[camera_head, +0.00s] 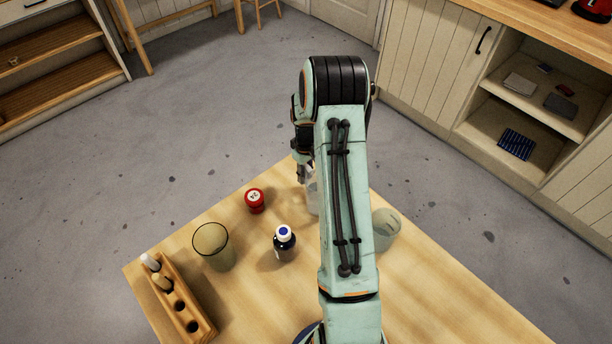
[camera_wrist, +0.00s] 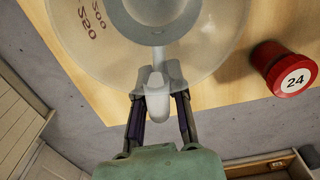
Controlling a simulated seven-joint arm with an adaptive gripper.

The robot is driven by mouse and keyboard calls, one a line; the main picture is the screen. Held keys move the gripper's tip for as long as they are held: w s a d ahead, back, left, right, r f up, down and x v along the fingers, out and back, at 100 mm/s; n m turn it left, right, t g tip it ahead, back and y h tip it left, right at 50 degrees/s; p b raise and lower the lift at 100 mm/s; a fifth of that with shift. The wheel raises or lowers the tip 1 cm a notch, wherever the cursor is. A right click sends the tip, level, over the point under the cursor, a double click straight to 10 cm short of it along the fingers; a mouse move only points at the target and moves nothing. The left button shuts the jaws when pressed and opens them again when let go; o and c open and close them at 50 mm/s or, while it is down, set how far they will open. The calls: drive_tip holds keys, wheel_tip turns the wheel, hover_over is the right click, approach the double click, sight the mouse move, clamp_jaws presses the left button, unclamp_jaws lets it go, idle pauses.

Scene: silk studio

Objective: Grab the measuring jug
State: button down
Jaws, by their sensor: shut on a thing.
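The measuring jug (camera_wrist: 103,38) is clear, with graduation numbers on its wall, and fills the top of the wrist view. Its handle (camera_wrist: 157,98) points toward my gripper (camera_wrist: 158,103). My gripper is shut on this handle, one finger on each side. In the head view my gripper (camera_head: 301,172) is near the table's far corner, and only a pale strip of the jug (camera_head: 313,195) shows beside my arm, which hides the rest. I cannot tell whether the jug touches the table.
A red pot marked 24 (camera_head: 255,201) stands left of the jug. A translucent vessel (camera_head: 386,230) stands right of my arm. The table (camera_head: 440,290) is bare at front right.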

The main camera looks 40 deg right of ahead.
drive_tip(key=shift+r, duration=0.7)
drive_tip(key=s+a+r, duration=0.1)
drive_tip(key=r, duration=0.1)
drive_tip(key=s+a+r, duration=0.1)
drive_tip(key=r, duration=0.1)
drive_tip(key=s+r, duration=0.2)
drive_tip(key=r, duration=0.1)
drive_tip(key=shift+a, duration=0.4)
drive_tip(key=s+a+r, duration=0.4)
drive_tip(key=s+a, duration=0.1)
drive_tip(key=s, duration=0.2)
drive_tip(key=shift+s, duration=0.25)
drive_tip(key=shift+a, duration=0.1)
